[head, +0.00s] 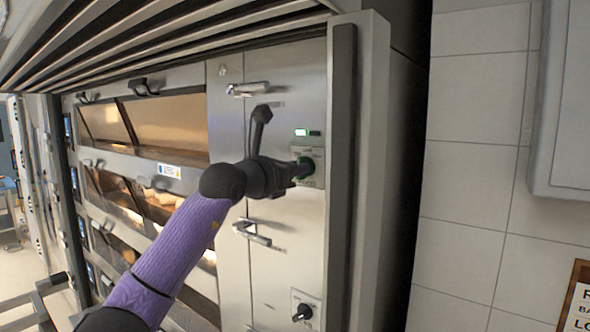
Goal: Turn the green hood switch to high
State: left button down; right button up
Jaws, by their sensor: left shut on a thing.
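The green hood switch (309,169) sits on a small plate on the steel panel at the right of the ovens. A small indicator, part white and part green (307,133), is just above it. My left gripper (299,170) reaches in from the left and is shut on the switch knob. The fingers hide part of the knob, so its exact setting cannot be read. My right gripper is not in view.
A black knob (302,313) is lower on the same panel. Steel handles (248,89) (252,232) stick out left of the switch. Deck ovens with glass doors (168,121) stand at the left. A tall post (366,180) rises at the right. A hood overhangs above.

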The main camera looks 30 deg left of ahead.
pick_arm(q)
jog(key=shift+d+m, duration=0.15)
jog(key=shift+m, duration=3.55)
jog(key=shift+f+m, duration=0.1)
jog(key=shift+m, duration=0.2)
jog(key=c, duration=0.6)
grip_release()
jog(key=shift+s, duration=0.1)
jog(key=s+b, duration=0.2)
jog(key=s, duration=0.1)
jog(key=s+b, duration=0.2)
jog(key=s, duration=0.1)
jog(key=s+b, duration=0.2)
jog(key=s, duration=0.1)
jog(key=shift+s+a, duration=0.4)
